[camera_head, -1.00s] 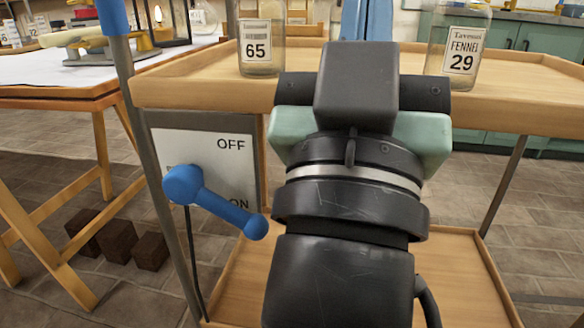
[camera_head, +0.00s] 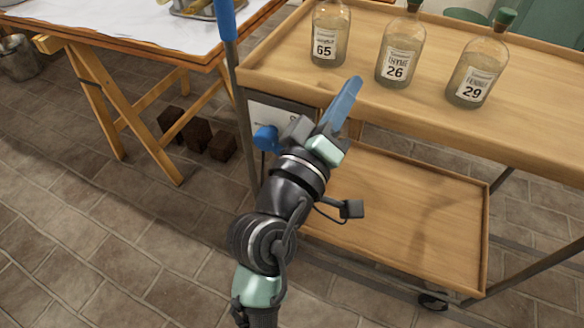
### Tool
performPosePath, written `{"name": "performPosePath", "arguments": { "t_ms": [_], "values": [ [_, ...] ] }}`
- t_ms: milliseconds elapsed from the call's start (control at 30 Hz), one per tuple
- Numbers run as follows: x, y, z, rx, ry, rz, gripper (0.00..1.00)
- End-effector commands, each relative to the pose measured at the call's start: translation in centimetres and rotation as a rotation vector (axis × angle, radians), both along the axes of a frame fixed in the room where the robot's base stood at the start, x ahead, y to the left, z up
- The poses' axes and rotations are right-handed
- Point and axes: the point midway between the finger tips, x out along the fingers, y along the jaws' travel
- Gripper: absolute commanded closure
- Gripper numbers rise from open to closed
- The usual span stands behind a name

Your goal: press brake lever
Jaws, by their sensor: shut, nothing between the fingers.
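The brake lever is a blue handle with a round hub (camera_head: 265,136), mounted on a pale plate (camera_head: 268,113) at the left end of the cart. Only its left part shows now; my wrist hides the rest and most of the plate's lettering. My gripper (camera_head: 350,88) has blue fingers, shut and empty. In the picture they lie up and to the right of the lever, across the front edge of the upper tray. The fingers are apart from the lever.
The wooden cart's upper tray (camera_head: 440,118) holds three labelled bottles: 65 (camera_head: 329,38), 26 (camera_head: 397,60) and 29 (camera_head: 475,80). Its lower tray (camera_head: 410,215) is empty. A blue-topped post (camera_head: 243,110) rises left of the lever. A trestle table (camera_head: 120,55) stands left.

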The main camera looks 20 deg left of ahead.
Motion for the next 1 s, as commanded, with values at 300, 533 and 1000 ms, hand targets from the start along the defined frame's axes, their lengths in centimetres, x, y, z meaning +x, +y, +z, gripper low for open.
{"name": "performPosePath", "arguments": {
  "t_ms": [300,533,1000],
  "values": [
    [-6.1,6.4,-15.0,-0.689,0.225,0.039,1.00],
    [-11.6,8.9,-21.5,-1.059,0.251,0.126,1.00],
    [-13.4,9.5,-23.3,-1.168,0.243,0.158,1.00]
  ]
}}
